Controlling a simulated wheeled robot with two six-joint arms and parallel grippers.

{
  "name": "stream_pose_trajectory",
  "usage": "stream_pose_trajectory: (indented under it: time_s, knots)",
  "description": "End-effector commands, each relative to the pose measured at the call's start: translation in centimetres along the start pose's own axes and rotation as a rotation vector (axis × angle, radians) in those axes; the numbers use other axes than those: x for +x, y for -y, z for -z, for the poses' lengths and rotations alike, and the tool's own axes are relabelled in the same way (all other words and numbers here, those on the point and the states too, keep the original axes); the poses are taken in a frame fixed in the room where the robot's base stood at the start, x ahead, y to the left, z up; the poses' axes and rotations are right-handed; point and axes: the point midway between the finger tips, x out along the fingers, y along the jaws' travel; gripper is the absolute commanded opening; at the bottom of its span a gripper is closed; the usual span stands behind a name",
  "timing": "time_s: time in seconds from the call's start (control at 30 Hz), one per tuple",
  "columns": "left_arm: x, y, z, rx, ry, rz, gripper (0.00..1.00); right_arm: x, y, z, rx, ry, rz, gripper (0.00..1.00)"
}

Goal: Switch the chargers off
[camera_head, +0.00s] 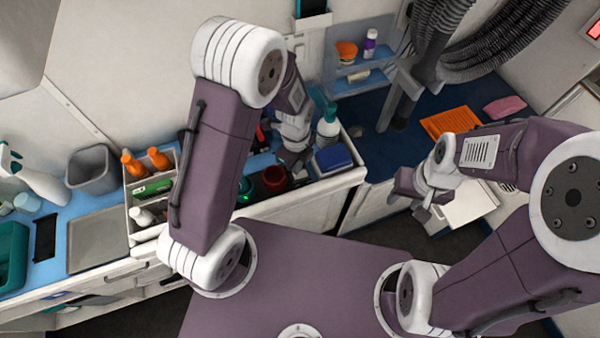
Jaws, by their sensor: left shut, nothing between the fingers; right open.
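On the blue counter beside my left gripper (291,163) stand a dark red round holder (274,179) and, to its left, a dark item with a green glow (245,188). These may be the chargers, but my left arm partly covers this area and no switch can be made out. My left gripper is shut and empty, pointing down just above and behind the red holder; I cannot tell if it touches anything. My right gripper (422,207) is open and empty, over the floor gap near a white surface at the right.
A white caddy (130,196) with orange bottles, a grey bin (92,169) and a grey tray (97,240) fill the left counter. Grey hoses (480,45) hang at upper right.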

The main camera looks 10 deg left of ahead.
Motion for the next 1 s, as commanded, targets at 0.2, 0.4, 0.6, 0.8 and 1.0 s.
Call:
stream_pose_trajectory:
  time_s: [0.2, 0.4, 0.6, 0.8, 1.0]
  knots:
    - [0.00, 0.00, 0.00, 0.000, 0.000, 0.000, 0.00, 0.00, 0.00, 0.00, 0.000, 0.000, 0.000, 0.44]
    - [0.00, 0.00, 0.00, 0.000, 0.000, 0.000, 0.00, 0.00, 0.00, 0.00, 0.000, 0.000, 0.000, 0.44]
    - [0.21, 0.00, 0.00, 0.000, 0.000, 0.000, 0.00, 0.16, 0.00, -0.02, 0.000, 0.000, 0.000, 0.44]
    - [0.52, 0.00, 0.00, 0.000, 0.000, 0.000, 0.00, 0.38, -0.01, -0.04, 0.000, 0.000, 0.000, 0.44]
    - [0.82, 0.00, 0.00, 0.000, 0.000, 0.000, 0.00, 0.59, -0.01, -0.06, 0.000, 0.000, 0.000, 0.44]
